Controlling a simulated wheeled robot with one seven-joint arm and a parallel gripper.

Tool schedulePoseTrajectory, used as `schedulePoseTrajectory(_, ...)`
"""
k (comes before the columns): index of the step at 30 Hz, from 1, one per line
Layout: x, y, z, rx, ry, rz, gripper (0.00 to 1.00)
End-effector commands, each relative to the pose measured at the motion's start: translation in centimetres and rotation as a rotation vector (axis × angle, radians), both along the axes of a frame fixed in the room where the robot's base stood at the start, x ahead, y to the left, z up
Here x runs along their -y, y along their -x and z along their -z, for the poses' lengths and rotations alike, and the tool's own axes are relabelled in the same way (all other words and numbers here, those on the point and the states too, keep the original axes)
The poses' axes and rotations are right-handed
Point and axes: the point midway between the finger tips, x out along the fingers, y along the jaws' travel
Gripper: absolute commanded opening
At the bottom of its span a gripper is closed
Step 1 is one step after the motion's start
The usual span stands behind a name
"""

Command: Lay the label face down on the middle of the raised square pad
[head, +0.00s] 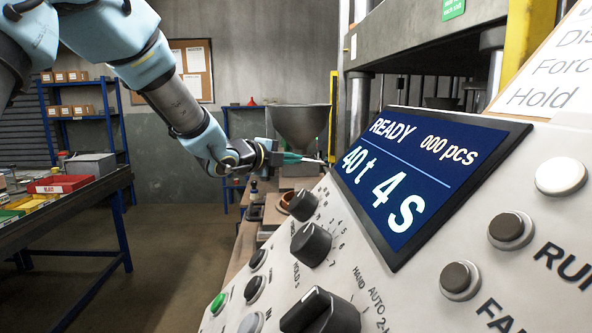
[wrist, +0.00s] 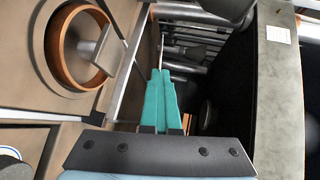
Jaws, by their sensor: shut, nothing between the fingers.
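My gripper (head: 318,161) reaches out beyond the tilted control panel in the head view, its teal fingers together and empty. In the wrist view the two closed fingers (wrist: 161,73) point up the picture, over a gap between the bench and dark machinery. I cannot make out the label for certain. A round white and blue piece (wrist: 9,158), cut off at the lower left of the wrist view, may be it. The raised square pad cannot be picked out in either view.
A copper-coloured ring (wrist: 56,50) with a metal cylinder stands left of the fingers. A grey column (wrist: 277,100) is at right. The control panel (head: 285,265) and its display (head: 405,175) fill the right foreground of the head view. A hopper (head: 299,125) stands behind my gripper.

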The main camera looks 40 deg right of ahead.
Motion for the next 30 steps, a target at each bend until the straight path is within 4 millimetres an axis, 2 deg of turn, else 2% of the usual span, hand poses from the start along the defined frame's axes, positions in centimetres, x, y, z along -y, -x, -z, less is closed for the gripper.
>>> schedulePoseTrajectory(8, 0.1, -0.3, 0.1, 0.006, 0.016, -0.001, 0.0)
schedulePoseTrajectory(21, 0.1, -0.3, 3.7, 0.004, 0.016, -0.002, 0.0)
schedulePoseTrajectory(30, 0.1, -0.3, 4.1, 0.006, 0.016, -0.002, 0.0)
